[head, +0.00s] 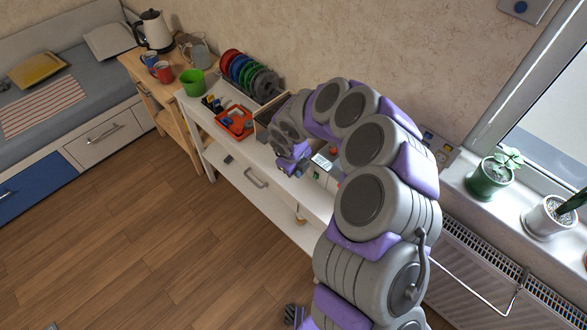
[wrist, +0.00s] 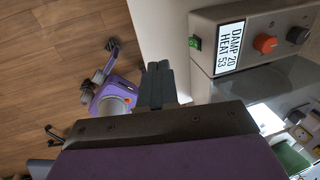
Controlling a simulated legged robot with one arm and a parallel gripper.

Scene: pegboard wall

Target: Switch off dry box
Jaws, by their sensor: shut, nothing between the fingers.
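The dry box (wrist: 229,17) is a grey-beige unit at the upper right of the wrist view. Its display (wrist: 230,47) reads DAMP 20 and HEAT 53. A small green switch (wrist: 195,42) sits beside the display, with an orange knob (wrist: 265,44) and a dark knob (wrist: 298,34) on the other side. In the head view the display (head: 321,161) shows just right of my gripper (head: 292,168), partly behind my arm. My gripper is shut and empty; in the wrist view its fingertips (wrist: 158,67) appear left of and below the switch, apart from it in the picture.
Potted plants stand on the windowsill (head: 510,205) at right. The wooden floor (head: 110,240) in front is clear.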

